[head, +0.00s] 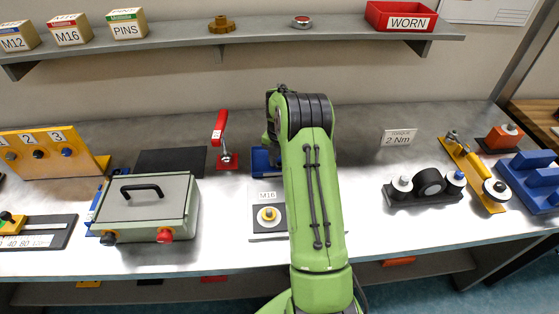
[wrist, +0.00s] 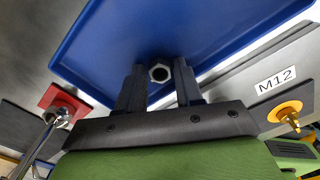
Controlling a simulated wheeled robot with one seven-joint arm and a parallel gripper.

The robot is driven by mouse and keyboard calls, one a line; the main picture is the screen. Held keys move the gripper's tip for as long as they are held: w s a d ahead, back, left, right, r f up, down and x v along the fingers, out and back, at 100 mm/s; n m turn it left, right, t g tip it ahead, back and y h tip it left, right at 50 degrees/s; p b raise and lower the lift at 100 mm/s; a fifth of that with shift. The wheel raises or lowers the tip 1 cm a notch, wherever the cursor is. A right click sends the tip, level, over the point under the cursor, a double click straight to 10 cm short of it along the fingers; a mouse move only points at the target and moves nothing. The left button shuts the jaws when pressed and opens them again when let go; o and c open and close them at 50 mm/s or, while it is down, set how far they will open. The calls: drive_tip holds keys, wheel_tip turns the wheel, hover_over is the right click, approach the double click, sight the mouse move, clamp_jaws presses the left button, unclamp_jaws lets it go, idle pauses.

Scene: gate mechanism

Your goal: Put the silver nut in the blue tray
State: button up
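The silver nut (wrist: 159,73) is a small hexagonal ring with a dark hole, between the fingertips of my gripper (wrist: 160,76) in the wrist view. The fingers stand about a nut's width apart and appear shut on it. The blue tray (wrist: 215,25) fills the upper middle of the wrist view behind the nut; I cannot tell how far the nut is from its floor. In the head view the tray's left part (head: 262,162) shows beside my arm, which hides the nut and most of the gripper.
A red-handled lever (head: 221,135) stands left of the tray. An M16 plate with a yellow part (head: 268,215) lies in front. A grey case (head: 147,205) is at left. A shelf runs along the back.

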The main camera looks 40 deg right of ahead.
wheel_tip(320, 180, up, 12)
drive_tip(key=p, duration=0.2)
drive_tip(key=s+a+r+m+t, duration=0.1)
drive_tip(key=s+a+r+m, duration=0.3)
drive_tip(key=a+r, duration=0.5)
drive_tip(key=s+a+r+m+t, duration=0.1)
drive_tip(key=s+a+r+m, duration=0.35)
drive_tip(key=a+m, duration=0.2)
drive_tip(key=s+a+m+t, duration=0.1)
drive_tip(key=s+a+m, duration=0.4)
drive_tip(key=s, duration=0.3)
drive_tip(key=s+a+m+t, duration=0.2)
drive_tip(key=s+a+m, duration=0.3)
drive_tip(key=s+m, duration=0.2)
drive_tip(key=shift+s+a+f+m+t, duration=0.3)
drive_tip(key=shift+s+f+m, duration=0.1)
drive_tip(key=shift+s, duration=0.75)
